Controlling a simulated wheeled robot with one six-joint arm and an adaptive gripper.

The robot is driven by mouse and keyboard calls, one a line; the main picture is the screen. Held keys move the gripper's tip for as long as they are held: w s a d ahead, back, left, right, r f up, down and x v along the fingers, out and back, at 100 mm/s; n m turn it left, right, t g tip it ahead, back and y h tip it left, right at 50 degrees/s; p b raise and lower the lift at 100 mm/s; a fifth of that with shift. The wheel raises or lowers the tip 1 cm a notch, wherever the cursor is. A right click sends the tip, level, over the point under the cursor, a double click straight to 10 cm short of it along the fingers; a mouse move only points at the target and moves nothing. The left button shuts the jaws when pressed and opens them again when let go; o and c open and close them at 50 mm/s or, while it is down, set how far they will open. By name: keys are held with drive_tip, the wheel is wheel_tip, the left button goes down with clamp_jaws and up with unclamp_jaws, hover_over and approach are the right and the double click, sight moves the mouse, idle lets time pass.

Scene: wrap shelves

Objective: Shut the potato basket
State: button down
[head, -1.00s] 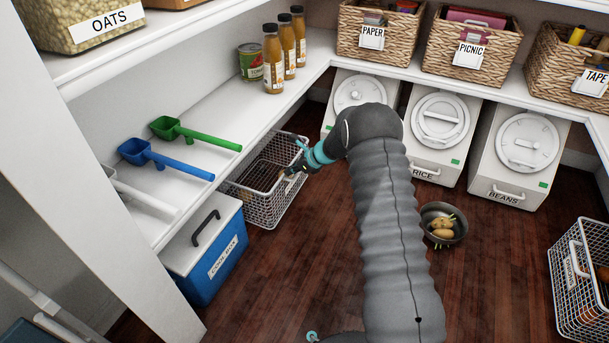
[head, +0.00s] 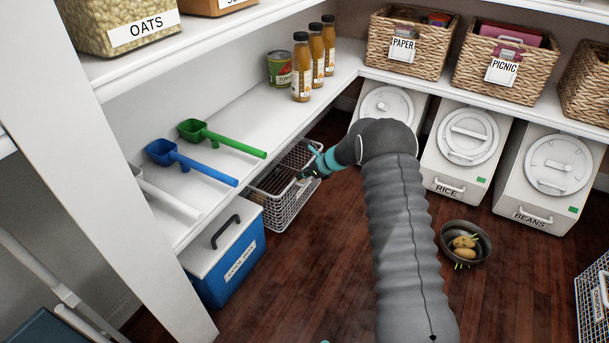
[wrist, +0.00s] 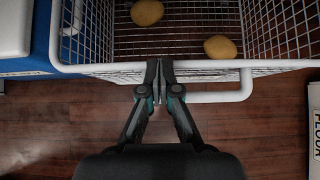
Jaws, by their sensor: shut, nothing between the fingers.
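The potato basket (head: 291,208) is a white wire basket low under the left shelf, partly out past the shelf edge. The wrist view shows its front rim (wrist: 100,69), with two potatoes, one nearer (wrist: 220,47) and one farther (wrist: 147,12), inside. A white bar handle (wrist: 215,97) projects from its front. My gripper (head: 306,173) is shut and empty at the front of the basket. In the wrist view its fingertips (wrist: 160,68) meet at the front rim, beside the handle; whether they touch it I cannot tell. The basket's back is hidden under the shelf.
A blue box (head: 225,262) with a white lid stands close left of the basket. White RICE (head: 455,165) and BEANS (head: 540,190) bins line the back. A bowl of potatoes (head: 465,245) sits on the floor. The floor before the basket is clear.

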drive_tip(key=p+v, duration=0.3)
drive_tip(key=v, duration=0.7)
drive_tip(key=shift+w, duration=0.2)
drive_tip(key=shift+d+f, duration=0.1)
drive_tip(key=shift+d, duration=0.05)
